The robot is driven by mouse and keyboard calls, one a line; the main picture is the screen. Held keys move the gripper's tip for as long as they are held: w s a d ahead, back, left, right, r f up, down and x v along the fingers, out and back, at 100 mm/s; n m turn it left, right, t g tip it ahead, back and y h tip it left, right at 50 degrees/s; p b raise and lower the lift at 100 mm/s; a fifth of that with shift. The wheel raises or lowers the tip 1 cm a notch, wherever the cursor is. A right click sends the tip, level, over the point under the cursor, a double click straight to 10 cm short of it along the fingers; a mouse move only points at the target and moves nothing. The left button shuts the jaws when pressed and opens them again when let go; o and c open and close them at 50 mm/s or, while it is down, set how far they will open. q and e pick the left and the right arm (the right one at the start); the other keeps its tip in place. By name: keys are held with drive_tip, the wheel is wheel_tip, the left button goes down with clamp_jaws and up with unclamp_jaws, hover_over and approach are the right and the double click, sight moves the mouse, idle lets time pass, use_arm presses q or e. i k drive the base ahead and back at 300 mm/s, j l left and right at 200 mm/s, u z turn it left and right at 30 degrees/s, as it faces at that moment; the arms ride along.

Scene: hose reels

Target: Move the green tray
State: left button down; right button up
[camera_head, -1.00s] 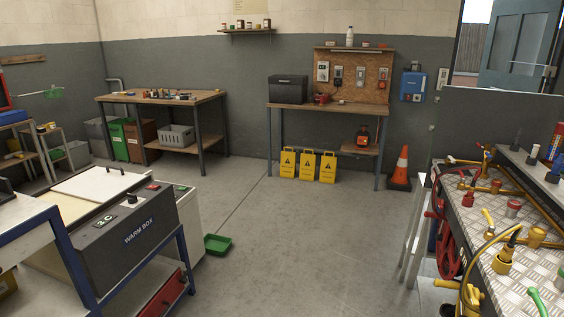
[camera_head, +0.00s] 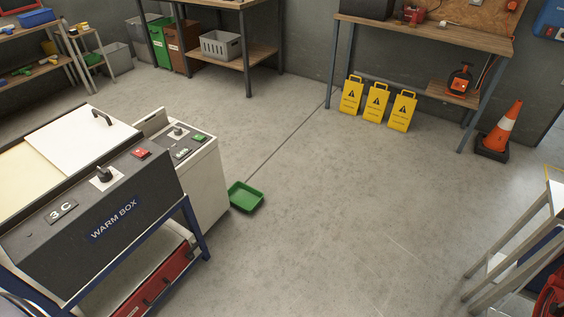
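A small green tray (camera_head: 246,197) lies flat on the concrete floor in the head view, a little left of the middle. It looks empty. It sits close to the right side of a white cabinet with a dark control top (camera_head: 196,165). Neither of my grippers shows in the view.
The warm box (camera_head: 112,215) on its blue frame fills the lower left. Three yellow warning signs (camera_head: 376,104) and an orange cone (camera_head: 500,133) stand at the back right. A workbench (camera_head: 425,33) is behind the signs. The floor in the middle is clear.

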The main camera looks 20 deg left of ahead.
sight(246, 199)
drive_tip(key=i+u, duration=0.2)
drive_tip(key=i, duration=0.3)
drive_tip(key=i+l+u, duration=0.2)
drive_tip(key=i, duration=0.3)
drive_tip(key=i+l+u, duration=0.15)
drive_tip(key=i, duration=0.35)
drive_tip(key=i+l+u, duration=0.2)
drive_tip(key=i+l, duration=0.15)
drive_tip(key=i, duration=0.15)
